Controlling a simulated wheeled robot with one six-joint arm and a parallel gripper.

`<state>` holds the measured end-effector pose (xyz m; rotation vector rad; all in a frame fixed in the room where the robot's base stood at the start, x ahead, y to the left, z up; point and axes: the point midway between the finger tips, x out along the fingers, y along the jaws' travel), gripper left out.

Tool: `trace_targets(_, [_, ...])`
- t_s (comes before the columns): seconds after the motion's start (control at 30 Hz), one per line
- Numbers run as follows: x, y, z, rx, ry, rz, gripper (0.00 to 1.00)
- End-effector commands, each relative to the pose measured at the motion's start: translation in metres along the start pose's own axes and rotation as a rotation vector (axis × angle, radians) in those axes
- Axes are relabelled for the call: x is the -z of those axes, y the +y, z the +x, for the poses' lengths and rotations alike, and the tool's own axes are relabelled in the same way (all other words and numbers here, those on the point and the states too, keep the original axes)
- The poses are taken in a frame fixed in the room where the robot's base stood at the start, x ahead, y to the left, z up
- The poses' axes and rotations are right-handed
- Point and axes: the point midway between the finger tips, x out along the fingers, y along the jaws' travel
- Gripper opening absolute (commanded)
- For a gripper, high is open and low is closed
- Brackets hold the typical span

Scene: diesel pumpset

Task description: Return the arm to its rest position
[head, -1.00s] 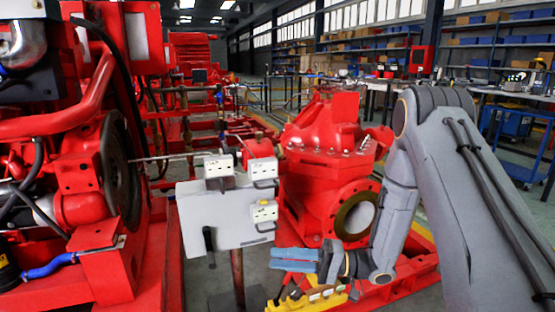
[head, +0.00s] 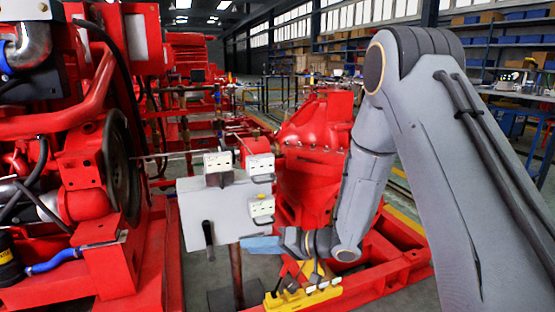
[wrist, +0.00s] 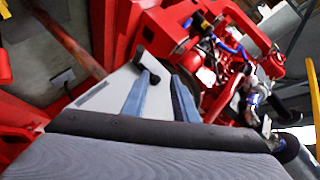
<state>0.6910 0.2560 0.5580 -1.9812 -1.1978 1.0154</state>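My grey arm reaches in from the right in the head view, bent at a raised elbow. My gripper (head: 250,243) hangs beside the lower right edge of the grey control panel (head: 205,222), its blue fingers pointing left. From these views I cannot tell whether the fingers touch the panel.
A yellow rack (head: 303,299) with several tools stands just below my gripper. The red pump (head: 310,160) is behind my forearm. The red diesel engine (head: 70,150) fills the left side. Workbenches and shelves (head: 500,42) stand at back right.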

Motion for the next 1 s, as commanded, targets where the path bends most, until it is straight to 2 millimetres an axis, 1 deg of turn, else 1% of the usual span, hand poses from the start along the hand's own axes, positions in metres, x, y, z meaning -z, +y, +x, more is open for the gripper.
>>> trace_targets(0.03, [0.004,-0.006,0.007,-0.055,0.006,-0.047,0.26])
trace_targets(0.1, [0.009,-0.008,0.013,-0.162,0.015,-0.119,0.26])
trace_targets(0.17, [0.012,-0.012,0.016,-0.267,0.015,-0.183,0.26])
trace_targets(0.27, [0.009,-0.019,0.012,-0.446,-0.012,-0.273,0.26])
trace_targets(0.37, [-0.005,-0.03,-0.002,-0.606,-0.071,-0.334,0.26])
trace_targets(0.47, [-0.032,-0.046,-0.022,-0.743,-0.166,-0.368,0.26])
trace_targets(0.57, [-0.07,-0.066,-0.048,-0.844,-0.293,-0.379,0.26])
trace_targets(0.6, [-0.087,-0.075,-0.058,-0.872,-0.349,-0.377,0.26])
trace_targets(0.63, [-0.099,-0.081,-0.066,-0.888,-0.388,-0.374,0.26])
trace_targets(0.7, [-0.125,-0.095,-0.082,-0.914,-0.474,-0.366,0.26])
trace_targets(0.8, [-0.158,-0.112,-0.1,-0.925,-0.579,-0.352,0.26])
trace_targets(1.0, [-0.208,-0.142,-0.129,-0.908,-0.745,-0.327,0.26])
